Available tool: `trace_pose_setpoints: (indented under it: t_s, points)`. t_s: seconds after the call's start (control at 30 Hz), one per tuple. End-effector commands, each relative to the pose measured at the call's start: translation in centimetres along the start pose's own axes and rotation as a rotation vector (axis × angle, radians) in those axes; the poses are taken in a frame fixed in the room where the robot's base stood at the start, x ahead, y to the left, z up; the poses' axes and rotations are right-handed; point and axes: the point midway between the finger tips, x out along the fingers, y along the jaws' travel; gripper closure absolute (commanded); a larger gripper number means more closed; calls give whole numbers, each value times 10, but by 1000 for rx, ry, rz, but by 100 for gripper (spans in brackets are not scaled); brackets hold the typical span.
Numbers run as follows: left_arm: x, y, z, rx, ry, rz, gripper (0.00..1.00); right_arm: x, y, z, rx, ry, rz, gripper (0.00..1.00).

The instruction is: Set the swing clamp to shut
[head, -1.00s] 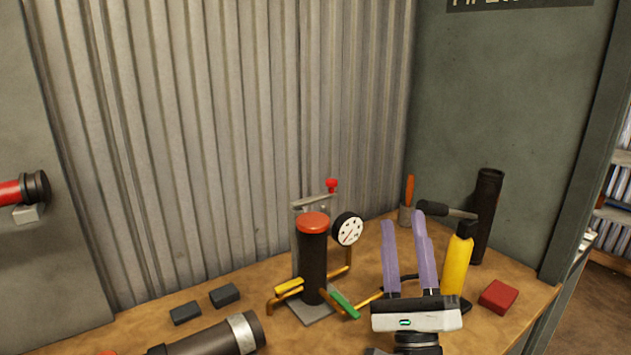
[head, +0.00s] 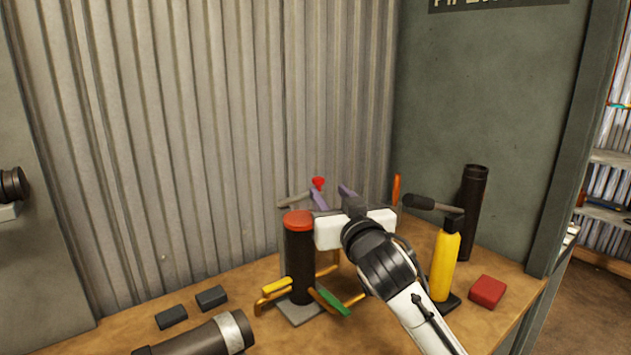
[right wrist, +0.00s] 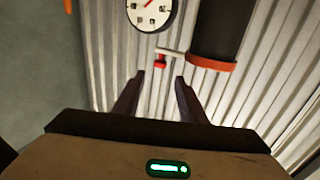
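The dark riser pipe (head: 299,262) with a red cap (head: 298,220) stands upright on a grey base plate on the bench. Behind its top, a light grey bar (head: 294,200) with a red knob (head: 318,183) looks like the swing clamp; its far parts are hidden. In the right wrist view the knob (right wrist: 160,61) lies just beyond and between my fingertips, apart from both. My right gripper (head: 333,194) is open and empty, level with the bar, and also shows in the right wrist view (right wrist: 158,92). My left gripper is out of view.
The gauge (right wrist: 151,12) is close by in the right wrist view. Yellow (head: 277,286) and green (head: 333,303) handles stick out low on the riser. A yellow bottle (head: 445,262), black tube (head: 473,212) and red block (head: 487,291) stand right. A corrugated wall is behind.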

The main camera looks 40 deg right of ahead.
Motion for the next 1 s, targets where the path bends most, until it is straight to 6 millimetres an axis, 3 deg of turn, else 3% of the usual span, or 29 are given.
trace_pose_setpoints:
  t_s: [0.53,0.7,1.0]
  points:
    - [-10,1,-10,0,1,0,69,86,1,-1,-3,-3,4,62]
    - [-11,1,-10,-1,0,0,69,98,1,0,-2,-3,3,62]
    - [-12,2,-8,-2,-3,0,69,100,1,1,-1,-3,2,62]
